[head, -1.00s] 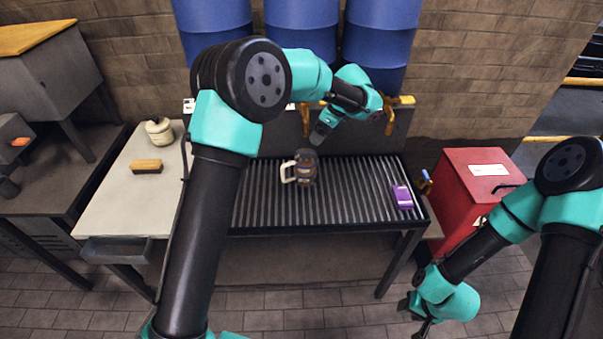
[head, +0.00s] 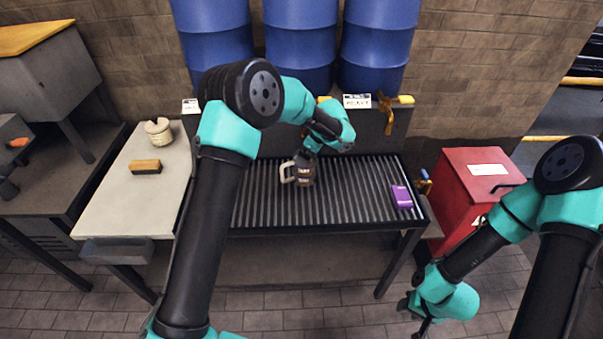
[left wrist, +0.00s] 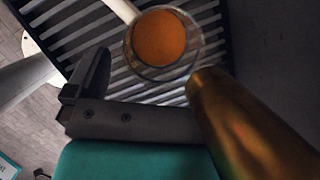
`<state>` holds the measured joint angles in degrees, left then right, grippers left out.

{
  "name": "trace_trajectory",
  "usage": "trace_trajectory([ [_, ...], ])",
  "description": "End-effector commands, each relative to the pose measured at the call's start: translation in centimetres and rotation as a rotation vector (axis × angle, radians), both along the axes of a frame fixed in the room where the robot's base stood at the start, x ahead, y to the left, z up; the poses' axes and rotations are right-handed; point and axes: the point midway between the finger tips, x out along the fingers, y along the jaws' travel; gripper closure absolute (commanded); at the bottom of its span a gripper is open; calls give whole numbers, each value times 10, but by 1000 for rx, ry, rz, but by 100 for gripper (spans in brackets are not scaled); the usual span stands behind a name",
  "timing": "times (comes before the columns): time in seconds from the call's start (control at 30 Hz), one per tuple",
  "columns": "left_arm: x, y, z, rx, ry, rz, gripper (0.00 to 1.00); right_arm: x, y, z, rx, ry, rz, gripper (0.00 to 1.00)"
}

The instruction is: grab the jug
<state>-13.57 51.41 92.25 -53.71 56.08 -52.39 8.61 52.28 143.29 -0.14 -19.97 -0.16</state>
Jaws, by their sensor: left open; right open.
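The jug (head: 304,172) is dark brown with a pale handle on its left. It stands upright on the slatted bench (head: 350,200). In the left wrist view the jug (left wrist: 165,38) shows from above as a clear round rim around orange-brown contents, its handle toward the upper left. My left gripper (head: 309,148) is open just above and behind the jug's top, with no grip on it. In the left wrist view one finger is plain; a brass tap (left wrist: 250,125) hides the other side. My right gripper (head: 418,305) is open and empty, low at right, away from the bench.
Blue drums (head: 300,40) stand behind the bench, with yellow taps (head: 388,112) above its back edge. A purple box (head: 401,197) lies on the slats at right. A red cabinet (head: 470,190) stands to the right. A side table (head: 125,200) holds a brush and a pot.

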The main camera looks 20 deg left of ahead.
Motion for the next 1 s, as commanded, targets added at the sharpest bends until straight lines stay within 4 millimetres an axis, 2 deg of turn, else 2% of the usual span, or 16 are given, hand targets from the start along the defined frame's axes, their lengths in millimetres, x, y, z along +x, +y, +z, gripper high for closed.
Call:
trace_trajectory([
  [0.3,0,0,-2,0,1,0,0,0,0,0,0,0,0,57],
  [0.7,6,13,-46,-1,2,1,0,0,0,0,0,0,0,57],
  [1.0,7,15,-49,-1,0,0,0,0,0,0,0,0,0,57],
])
